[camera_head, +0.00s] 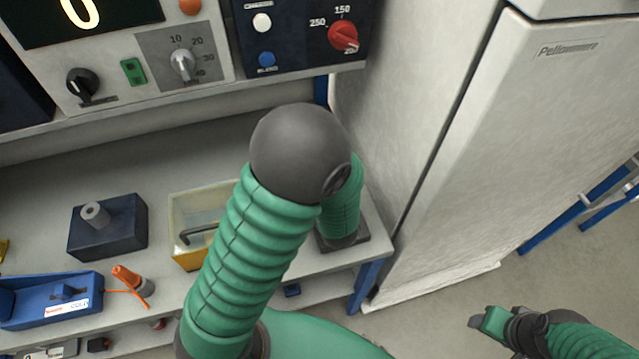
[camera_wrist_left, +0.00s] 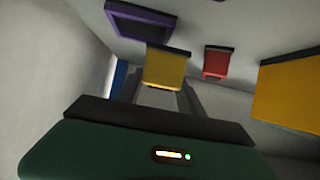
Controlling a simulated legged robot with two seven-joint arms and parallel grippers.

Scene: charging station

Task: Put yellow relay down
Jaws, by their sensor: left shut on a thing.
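The yellow relay (camera_wrist_left: 165,72) shows in the left wrist view as a small yellow block with a dark top edge, between the grey fingers. My left gripper (camera_wrist_left: 160,92) is shut on it. In the head view my green left arm bends across the middle and hides the relay and the fingers. A red block (camera_wrist_left: 216,63) and a purple open frame (camera_wrist_left: 141,22) lie beyond the relay, on a pale surface. I cannot tell whether the relay touches that surface. My right gripper (camera_head: 492,322) is at the lower right, over the floor, away from the bench; its jaw opening is unclear.
The bench (camera_head: 40,190) holds a dark blue block (camera_head: 108,238), a yellow-sided bin (camera_head: 187,258), a blue tray (camera_head: 50,312) and an orange-handled tool (camera_head: 128,278). A white cabinet (camera_head: 470,130) stands close at the right. A control panel (camera_head: 150,75) is above. A larger yellow box (camera_wrist_left: 295,95) is at right in the wrist view.

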